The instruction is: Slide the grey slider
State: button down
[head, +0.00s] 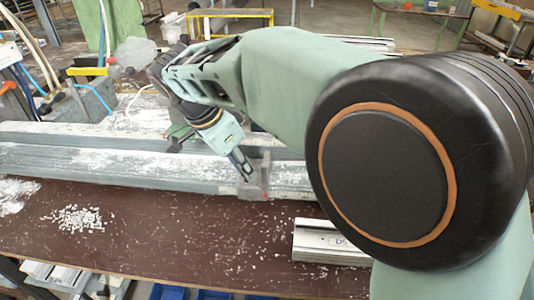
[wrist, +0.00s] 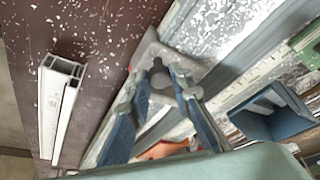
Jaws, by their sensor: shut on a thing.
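The grey slider (head: 256,184) sits across the front edge of the long grey clamp rail (head: 120,168) on the bench. In the wrist view the slider is a grey plate (wrist: 150,48) with a dark grey knob standing on it. My gripper (head: 246,172) reaches down to the slider from the upper left in the head view. In the wrist view my gripper (wrist: 166,82) has a blue-grey finger on either side of the knob and is shut on it. My fingers hide part of the slider's body.
A stack of white profiles (head: 328,243) lies on the brown bench top (head: 185,235), right of and nearer than the slider. A pile of white chips (head: 75,218) lies at the left. A blue square holder (wrist: 270,112) is at the right in the wrist view.

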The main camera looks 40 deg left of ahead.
jog(key=c, duration=2)
grip_release()
jog(key=v, duration=1.2)
jog(key=shift+a, duration=0.1)
